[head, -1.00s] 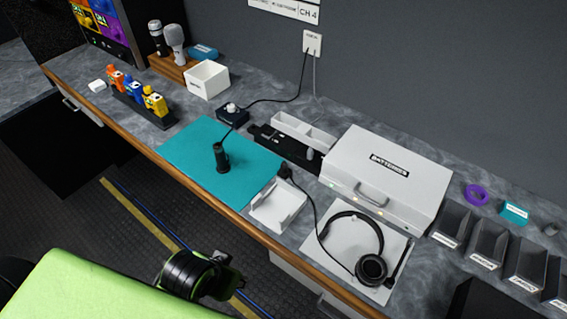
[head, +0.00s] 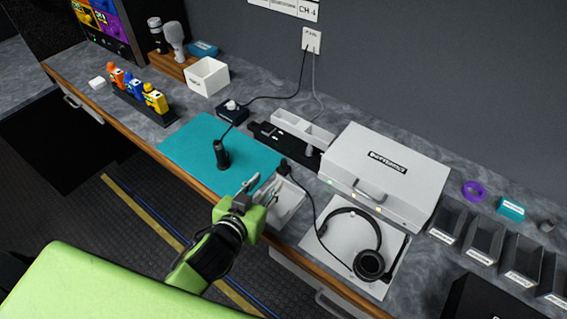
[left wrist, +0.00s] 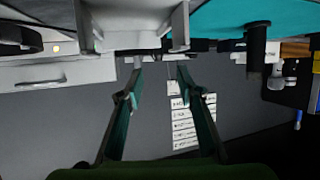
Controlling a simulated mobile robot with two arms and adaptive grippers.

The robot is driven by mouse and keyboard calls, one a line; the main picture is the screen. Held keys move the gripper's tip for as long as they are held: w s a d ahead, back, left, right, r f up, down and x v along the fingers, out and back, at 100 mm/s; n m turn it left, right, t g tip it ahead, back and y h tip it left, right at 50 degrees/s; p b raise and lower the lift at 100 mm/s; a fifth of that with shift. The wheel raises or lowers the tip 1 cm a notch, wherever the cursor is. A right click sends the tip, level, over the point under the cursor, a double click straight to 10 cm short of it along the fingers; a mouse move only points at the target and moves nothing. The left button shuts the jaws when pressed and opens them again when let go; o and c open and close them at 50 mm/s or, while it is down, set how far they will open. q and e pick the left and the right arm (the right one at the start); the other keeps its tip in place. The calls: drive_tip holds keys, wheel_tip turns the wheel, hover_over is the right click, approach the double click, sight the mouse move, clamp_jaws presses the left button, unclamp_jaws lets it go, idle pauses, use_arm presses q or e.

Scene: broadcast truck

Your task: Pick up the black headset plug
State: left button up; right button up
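The black headset plug (head: 284,168) is at the end of the headset's cable, by the back edge of a small white tray (head: 290,212) at the mat's right corner. The headset (head: 370,264) lies on a pale sheet on the counter. My left gripper (head: 262,187) is open and empty, over the front part of the tray, short of the plug. In the left wrist view, the open fingers (left wrist: 160,70) have nothing between them, and the tray (left wrist: 135,42) is at the top. I cannot make out the plug there. My right gripper is not in view.
A black upright cylinder (head: 221,155) stands on the teal mat (head: 190,150). A white batteries case (head: 385,165) and a black-and-white organizer (head: 300,128) stand behind the tray. Grey bins (head: 480,245) are at right. The mat's left part is clear.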

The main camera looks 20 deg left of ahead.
sight(282, 165)
use_arm(q)
drive_tip(key=x, duration=0.6)
drive_tip(key=shift+p, duration=0.4)
drive_tip(key=shift+w+f, duration=0.1)
drive_tip(key=shift+w, duration=0.25)
drive_tip(key=shift+p+x, duration=0.8)
drive_tip(key=shift+x, duration=1.6)
drive_tip(key=shift+d, duration=0.2)
drive_tip(key=shift+s, duration=0.1)
clamp_jaws()
